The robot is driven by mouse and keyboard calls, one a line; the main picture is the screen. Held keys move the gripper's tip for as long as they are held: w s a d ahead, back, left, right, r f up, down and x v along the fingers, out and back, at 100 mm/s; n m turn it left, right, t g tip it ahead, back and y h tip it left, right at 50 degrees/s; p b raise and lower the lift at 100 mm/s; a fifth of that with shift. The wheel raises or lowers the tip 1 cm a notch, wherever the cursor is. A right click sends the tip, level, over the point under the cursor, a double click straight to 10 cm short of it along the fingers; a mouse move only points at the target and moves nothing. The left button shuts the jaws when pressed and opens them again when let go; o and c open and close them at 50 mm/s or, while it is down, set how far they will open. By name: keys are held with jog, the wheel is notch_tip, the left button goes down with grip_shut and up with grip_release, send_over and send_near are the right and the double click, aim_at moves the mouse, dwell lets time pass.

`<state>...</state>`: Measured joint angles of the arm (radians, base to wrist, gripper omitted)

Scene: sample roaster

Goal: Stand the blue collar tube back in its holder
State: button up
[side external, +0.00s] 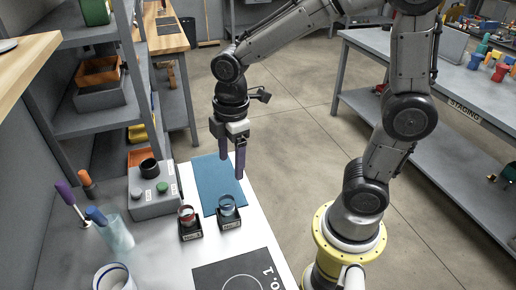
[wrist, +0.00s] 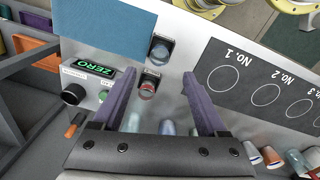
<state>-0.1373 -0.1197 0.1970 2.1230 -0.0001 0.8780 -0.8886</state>
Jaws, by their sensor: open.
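The blue collar tube (side external: 228,205) is clear glass with a bluish band and appears upright in its small black labelled holder (side external: 230,222). In the wrist view the tube (wrist: 160,50) shows from above in its black holder. Whether it is fully seated, I cannot tell. My gripper (side external: 232,167) is open and empty, pointing down above the bench, higher than the tube and apart from it. In the wrist view my gripper (wrist: 158,80) has its purple fingers spread wide, with the tubes beyond the fingertips.
A red-collared tube (side external: 186,214) stands in a similar holder beside the blue one. A grey control box (side external: 152,203) is at left. A blue mat (side external: 214,180) lies behind; a black numbered mat (side external: 240,274) is in front. A glass of tools (side external: 117,237) stands at left.

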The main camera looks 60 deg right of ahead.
jog(key=s+d+r+m+t, duration=0.2)
jog(key=s+r+m, duration=0.1)
jog(key=s+m, duration=0.3)
jog(key=s+d+r+m+t, duration=0.2)
jog(key=s+r+m, duration=0.2)
jog(key=s+m, duration=0.1)
jog(key=shift+s+r+m+t, duration=0.2)
jog(key=shift+s+m+t, duration=0.2)
jog(key=shift+s, duration=0.1)
